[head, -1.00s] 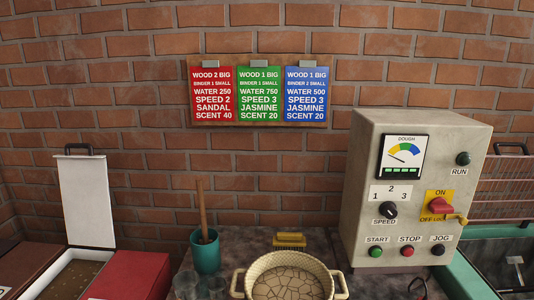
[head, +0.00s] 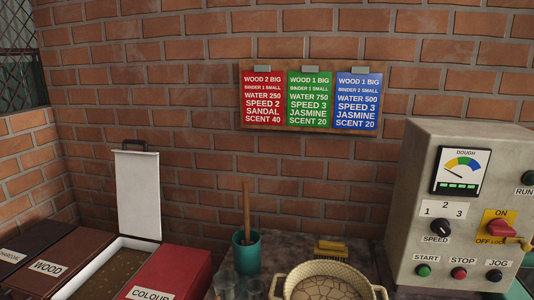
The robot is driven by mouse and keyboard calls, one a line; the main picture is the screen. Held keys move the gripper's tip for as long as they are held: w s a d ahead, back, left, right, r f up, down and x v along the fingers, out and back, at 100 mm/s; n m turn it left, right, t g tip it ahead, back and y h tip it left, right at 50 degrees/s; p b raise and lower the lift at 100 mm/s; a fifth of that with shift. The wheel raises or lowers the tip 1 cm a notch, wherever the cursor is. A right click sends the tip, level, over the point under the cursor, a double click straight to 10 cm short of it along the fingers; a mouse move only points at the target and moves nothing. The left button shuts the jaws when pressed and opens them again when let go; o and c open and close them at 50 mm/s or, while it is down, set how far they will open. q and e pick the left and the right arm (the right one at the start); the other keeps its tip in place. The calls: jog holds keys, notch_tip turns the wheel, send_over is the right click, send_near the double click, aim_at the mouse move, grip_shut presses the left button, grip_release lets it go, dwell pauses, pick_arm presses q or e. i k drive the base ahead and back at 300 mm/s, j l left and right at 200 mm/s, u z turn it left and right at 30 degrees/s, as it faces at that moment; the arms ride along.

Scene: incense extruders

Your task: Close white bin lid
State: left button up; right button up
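The white bin lid (head: 138,195) stands open and upright at the left, with a dark handle on its top edge. Below it the open white bin (head: 68,290) shows brown, speckled contents (head: 108,275). The bin sits between the dark red WOOD bin (head: 52,258) and the brighter red COLOUR bin (head: 175,272). Neither of my grippers is in view.
A teal cup (head: 246,252) with a wooden stick stands right of the bins, by clear glasses (head: 225,286). A cream basin (head: 325,270) and a yellow brush (head: 330,248) are at centre. A grey control box (head: 460,205) stands at right.

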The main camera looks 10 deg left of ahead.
aim_at(138, 179)
jog(key=i+j+u, duration=0.15)
jog(key=j+u, duration=0.15)
jog(key=i+j+u, duration=0.15)
jog(key=j+u, duration=0.15)
jog(key=i+j+u, duration=0.2)
jog(key=j+u, duration=0.15)
jog(key=i+j+u, duration=0.15)
jog(key=u, duration=0.2)
jog(key=i+j+u, duration=0.15)
jog(key=j+u, duration=0.2)
jog(key=i+j+u, duration=0.1)
jog(key=u, duration=0.25)
jog(key=i+l, duration=0.05)
jog(key=i, duration=0.05)
